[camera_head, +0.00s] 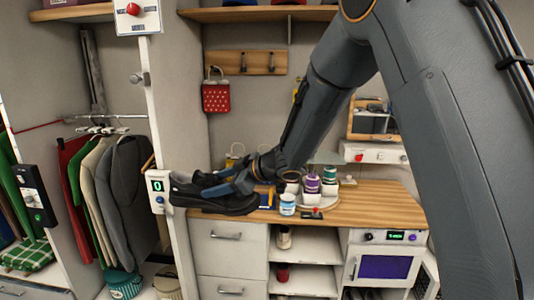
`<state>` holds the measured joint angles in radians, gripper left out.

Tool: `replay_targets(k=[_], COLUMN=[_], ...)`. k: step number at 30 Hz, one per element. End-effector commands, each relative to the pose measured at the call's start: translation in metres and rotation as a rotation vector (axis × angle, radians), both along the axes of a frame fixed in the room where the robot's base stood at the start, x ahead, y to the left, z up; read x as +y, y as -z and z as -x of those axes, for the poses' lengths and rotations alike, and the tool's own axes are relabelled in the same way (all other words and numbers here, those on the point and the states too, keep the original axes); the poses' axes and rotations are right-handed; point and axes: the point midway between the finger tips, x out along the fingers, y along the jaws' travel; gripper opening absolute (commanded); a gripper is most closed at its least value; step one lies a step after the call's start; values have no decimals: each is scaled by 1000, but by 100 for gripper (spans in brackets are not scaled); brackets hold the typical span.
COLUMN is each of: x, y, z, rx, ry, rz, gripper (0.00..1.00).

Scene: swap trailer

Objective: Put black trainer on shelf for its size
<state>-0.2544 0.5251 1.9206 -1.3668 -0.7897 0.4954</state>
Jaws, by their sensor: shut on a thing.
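A black trainer (208,200) with a dark sole is held in the air in front of the left end of the wooden counter. My gripper (222,181) is shut on the trainer from above and the right. The trainer's toe end lies close to a white panel with a green "0" display (157,186) on the wardrobe's upright; whether they touch cannot be told. No shelf with a visible size label can be made out.
Jars and cups (311,186) stand on the wooden counter (375,205). Open shelves (303,280) with a few jars lie below, beside drawers (228,236) and an oven-like unit (383,264). Jackets (125,190) hang at left. A red bag (216,97) hangs on the wall.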

Motion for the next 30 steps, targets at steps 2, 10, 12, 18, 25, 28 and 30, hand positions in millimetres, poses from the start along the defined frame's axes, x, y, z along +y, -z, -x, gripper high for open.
replay_targets(k=[2,10,12,18,25,28,30], x=[-7,-32,-42,-86,-163,-203,-231], y=[14,59,74,132,213,250,274], z=[-4,-16,-20,-34,-42,-39,-34], rx=[3,2,4,6,7,6,5], ry=[28,142,183,357,620,744,828], rz=[-1,1,2,3,7,8,8], gripper=[18,18,18,18,18,18,18])
